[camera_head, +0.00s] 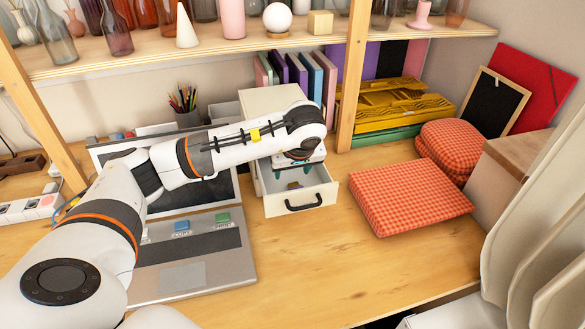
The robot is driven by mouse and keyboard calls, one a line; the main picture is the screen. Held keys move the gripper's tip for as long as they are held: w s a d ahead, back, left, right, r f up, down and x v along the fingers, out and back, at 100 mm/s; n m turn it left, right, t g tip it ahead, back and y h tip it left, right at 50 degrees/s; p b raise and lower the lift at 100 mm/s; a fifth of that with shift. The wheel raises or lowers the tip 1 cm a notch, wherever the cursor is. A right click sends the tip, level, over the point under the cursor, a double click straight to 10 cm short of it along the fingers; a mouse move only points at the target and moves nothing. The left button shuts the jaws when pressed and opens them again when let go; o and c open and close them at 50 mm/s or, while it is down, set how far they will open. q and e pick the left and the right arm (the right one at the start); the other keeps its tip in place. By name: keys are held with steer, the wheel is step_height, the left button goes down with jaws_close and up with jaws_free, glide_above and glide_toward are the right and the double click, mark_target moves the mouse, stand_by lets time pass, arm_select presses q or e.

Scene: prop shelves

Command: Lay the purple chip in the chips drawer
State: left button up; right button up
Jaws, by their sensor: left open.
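The chips drawer (301,201) is a pale drawer with a black handle, pulled open from a small cream cabinet on the desk. My left arm reaches in from the left, and my left gripper (302,166) points down over the open drawer. It is open; its fingers are small and partly hidden by the wrist. A small dark bluish thing and a brownish thing show inside the drawer, too small to name. I cannot make out a purple chip for sure. My right gripper is not in view.
A red checked cushion (410,195) lies to the right. The desk in front of the drawer is clear. A shelf (260,42) runs above.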

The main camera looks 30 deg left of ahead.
arm_select(q)
steer(key=p+v, duration=0.1)
steer(key=v, duration=1.1)
stand_by(0.9)
